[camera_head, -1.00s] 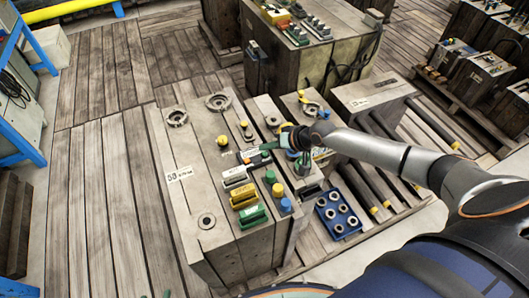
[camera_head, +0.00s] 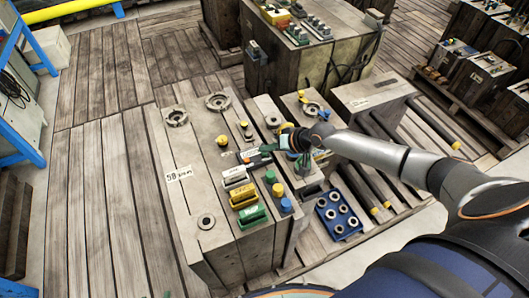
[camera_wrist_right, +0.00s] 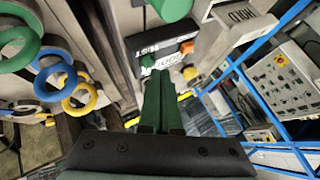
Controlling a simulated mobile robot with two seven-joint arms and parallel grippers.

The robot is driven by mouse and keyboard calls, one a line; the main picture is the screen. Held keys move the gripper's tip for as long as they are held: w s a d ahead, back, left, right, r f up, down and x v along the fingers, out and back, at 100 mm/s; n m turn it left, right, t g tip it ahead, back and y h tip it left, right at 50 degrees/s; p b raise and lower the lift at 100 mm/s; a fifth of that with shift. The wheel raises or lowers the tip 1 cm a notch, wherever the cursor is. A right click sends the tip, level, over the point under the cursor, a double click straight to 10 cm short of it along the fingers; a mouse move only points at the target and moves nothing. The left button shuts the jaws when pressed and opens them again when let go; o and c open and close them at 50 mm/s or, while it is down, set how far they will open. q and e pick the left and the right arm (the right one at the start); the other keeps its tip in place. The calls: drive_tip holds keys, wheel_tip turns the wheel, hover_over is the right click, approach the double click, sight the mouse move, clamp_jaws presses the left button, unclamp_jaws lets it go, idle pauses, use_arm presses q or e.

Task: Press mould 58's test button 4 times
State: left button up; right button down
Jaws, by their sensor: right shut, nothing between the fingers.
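Mould 58 is the large grey-brown block (camera_head: 160,130) with a white "58" label (camera_head: 178,174) on its top. The same unit (camera_head: 250,157) lies on the mould's right side in the head view. My right gripper (camera_wrist_right: 160,82) has its green fingers shut and empty, pointing at this unit. I cannot tell whether the fingertips touch it. My left gripper is not in view.
White, yellow and green blocks (camera_head: 243,194) stand on the mould beside the unit, with round green and blue caps (camera_head: 286,205) to their right. Round metal rings (camera_head: 217,101) sit at its back. A blue tray of rings (camera_head: 338,228) is at right. Plank floor lies open at left.

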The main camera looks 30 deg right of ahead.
drive_tip(key=shift+f+b, duration=0.35)
drive_tip(key=shift+f, duration=0.15)
drive_tip(key=shift+r, duration=0.1)
idle(0.5)
drive_tip(key=shift+r+p, duration=0.8)
drive_tip(key=shift+p, duration=0.05)
wheel_tip(320, 180, up, 5)
drive_tip(key=p, duration=0.4)
drive_tip(key=shift+p, duration=0.3)
drive_tip(key=shift+w+a+r, duration=0.1)
idle(2.1)
